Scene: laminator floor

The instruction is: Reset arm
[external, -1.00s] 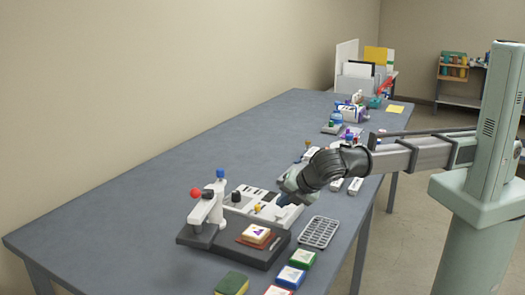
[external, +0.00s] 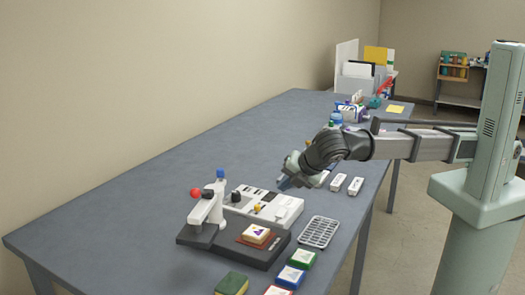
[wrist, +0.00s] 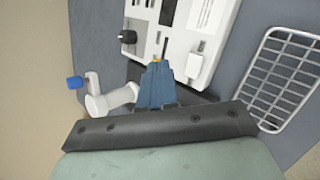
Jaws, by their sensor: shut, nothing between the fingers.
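My gripper (external: 284,184) is above the table, just behind and to the right of the white control panel (external: 288,206). In the wrist view its blue fingers (wrist: 156,84) are together with nothing between them, in front of the white panel (wrist: 185,30). The panel carries a black knob (wrist: 128,37), a small yellow part at the fingertips and a white switch. The laminator-like press (external: 207,205) has a white arm with red and blue knobs and stands on a dark base. A small block with a purple mark (external: 256,234) sits on a brown plate on that base.
A grey wire rack (external: 319,232) lies right of the panel. Green, blue and red boxes (external: 291,278) and a sponge (external: 232,284) line the near edge. White blocks (external: 355,186) lie beyond my gripper. Bottles and folders stand at the far end. The table's left side is clear.

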